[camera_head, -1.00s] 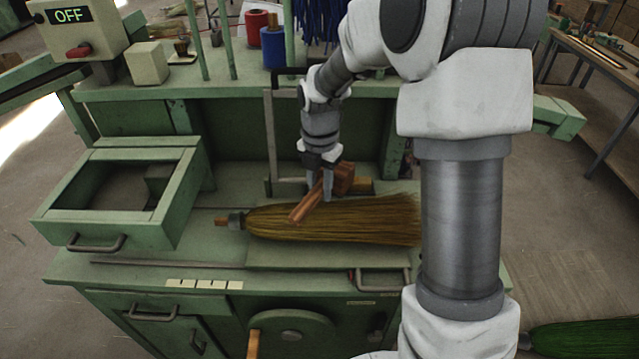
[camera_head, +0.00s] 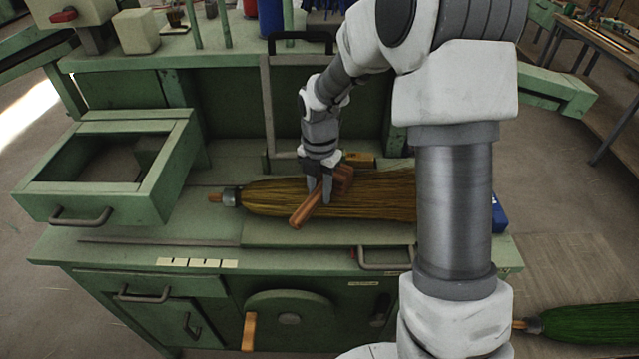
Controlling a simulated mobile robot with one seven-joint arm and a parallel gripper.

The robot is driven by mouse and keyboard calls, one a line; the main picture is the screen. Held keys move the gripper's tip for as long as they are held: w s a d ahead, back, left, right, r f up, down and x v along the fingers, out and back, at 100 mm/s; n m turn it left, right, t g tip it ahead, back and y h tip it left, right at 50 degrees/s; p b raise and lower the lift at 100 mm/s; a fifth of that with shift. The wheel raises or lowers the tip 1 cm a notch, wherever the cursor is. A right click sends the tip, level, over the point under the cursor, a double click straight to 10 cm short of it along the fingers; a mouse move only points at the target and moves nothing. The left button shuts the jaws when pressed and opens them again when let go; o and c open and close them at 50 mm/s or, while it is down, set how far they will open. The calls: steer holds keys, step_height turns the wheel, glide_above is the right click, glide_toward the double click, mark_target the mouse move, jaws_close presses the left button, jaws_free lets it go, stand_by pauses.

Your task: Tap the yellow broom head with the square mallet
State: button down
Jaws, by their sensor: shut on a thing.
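The yellow broom head (camera_head: 270,197) lies flat on the green workbench, its metal collar and wooden stub to the left and its bristles spreading right, partly behind my arm. My gripper (camera_head: 319,198) is shut on the wooden mallet (camera_head: 305,211). The mallet's handle slants down to the left and its block-shaped head sits at the upper right. The mallet is right over the bristles, low down. I cannot tell whether it touches them.
An open green drawer box (camera_head: 60,208) with a handle stands at the left of the bench (camera_head: 190,253). A metal frame (camera_head: 267,110) rises behind the broom. A blue object (camera_head: 499,214) is at the right edge. A green broom (camera_head: 590,323) lies lower right.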

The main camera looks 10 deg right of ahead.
step_height(320, 180, up, 7)
steer(key=p, duration=0.5)
steer(key=shift+f+p, duration=0.15)
steer(key=shift+p, duration=0.2)
steer(key=shift+f, duration=0.15)
